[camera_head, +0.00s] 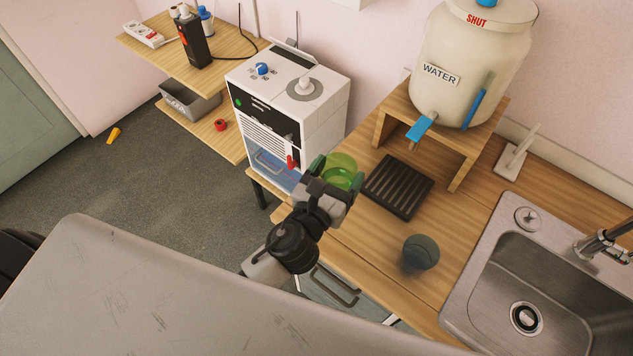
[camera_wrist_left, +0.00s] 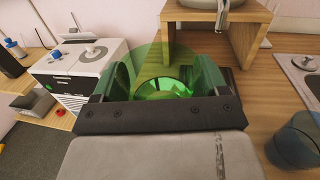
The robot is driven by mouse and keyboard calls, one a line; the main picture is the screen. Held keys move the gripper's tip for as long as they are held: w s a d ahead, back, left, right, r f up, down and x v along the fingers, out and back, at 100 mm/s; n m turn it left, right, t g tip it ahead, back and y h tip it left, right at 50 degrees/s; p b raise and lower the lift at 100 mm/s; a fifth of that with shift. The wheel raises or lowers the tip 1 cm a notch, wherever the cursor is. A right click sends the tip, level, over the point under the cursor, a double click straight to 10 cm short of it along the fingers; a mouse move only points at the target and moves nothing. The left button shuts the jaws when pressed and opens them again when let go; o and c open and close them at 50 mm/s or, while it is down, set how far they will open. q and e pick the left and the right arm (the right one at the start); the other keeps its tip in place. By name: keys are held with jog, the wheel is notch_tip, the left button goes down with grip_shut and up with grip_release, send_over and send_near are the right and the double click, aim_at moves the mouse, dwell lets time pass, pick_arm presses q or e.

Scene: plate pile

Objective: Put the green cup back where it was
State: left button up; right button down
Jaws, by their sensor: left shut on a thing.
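The green cup (camera_head: 341,169) is see-through and is held between the fingers of my left gripper (camera_head: 337,178). In the head view it is at the left end of the wooden counter, just right of the white machine. In the left wrist view the green cup (camera_wrist_left: 163,85) fills the space between the dark green fingers of the left gripper (camera_wrist_left: 163,82), which are shut on it. I cannot tell whether its base touches the counter. My right gripper does not show.
A black slatted tray (camera_head: 398,186) lies right of the cup, before a wooden stand (camera_head: 458,168) bearing a water container (camera_head: 470,60). A dark glass (camera_head: 421,252) stands nearer the sink (camera_head: 535,290). The white machine (camera_head: 290,100) is close on the left.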

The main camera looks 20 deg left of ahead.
pick_arm(q)
jog(key=d+r+m+g+h+p, duration=0.1)
jog(key=d+r+m+h+p, duration=0.2)
jog(key=d, duration=0.4)
pick_arm(e)
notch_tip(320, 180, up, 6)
jog(key=p, duration=0.1)
pick_arm(q)
jog(key=shift+n, duration=0.4)
jog(key=a+f+b, duration=0.2)
jog(key=a+f, duration=0.1)
jog(key=f, duration=0.1)
jog(key=w+a+f+b, duration=0.1)
jog(key=a+f+b, duration=0.2)
jog(key=a, duration=0.1)
jog(key=w+a+f+b, duration=0.1)
jog(key=a+f+b, duration=0.2)
jog(key=a+f, duration=0.1)
jog(key=shift+a+f, duration=0.1)
jog(key=shift+f, duration=0.5)
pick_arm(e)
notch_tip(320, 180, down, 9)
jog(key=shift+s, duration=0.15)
pick_arm(q)
jog(key=shift+b, duration=0.3)
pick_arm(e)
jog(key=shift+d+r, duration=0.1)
